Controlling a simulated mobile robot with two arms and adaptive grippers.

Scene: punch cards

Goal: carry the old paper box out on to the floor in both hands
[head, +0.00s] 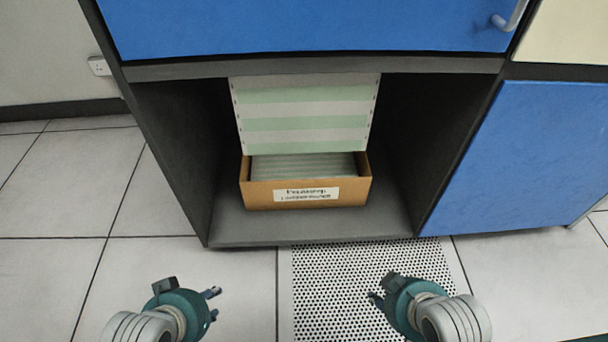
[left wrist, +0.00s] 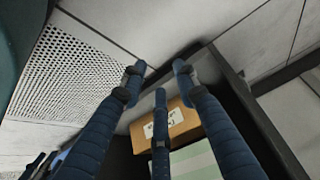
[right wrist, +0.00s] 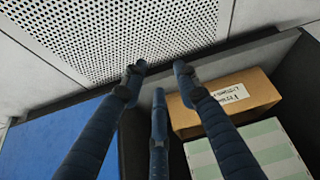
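The old paper box (head: 262,195) is an open brown cardboard box with a white label on its front. It stands on the floor of a dark open cabinet bay and holds a stack of paper (head: 305,166). A green-and-white striped sheet (head: 305,115) shows above and behind the stack. The box also shows in the left wrist view (left wrist: 178,120) and right wrist view (right wrist: 255,88), partly hidden by fingers. My left gripper (head: 212,303) and my right gripper (head: 376,299) are open and empty, outside the bay in front of the box, touching nothing.
The dark bay (head: 235,228) has side walls with some room on both sides of the box. A blue door (head: 300,25) is above, another blue panel (head: 530,150) at right. A perforated tile (head: 345,270) and pale tiles (head: 60,260) in front are clear.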

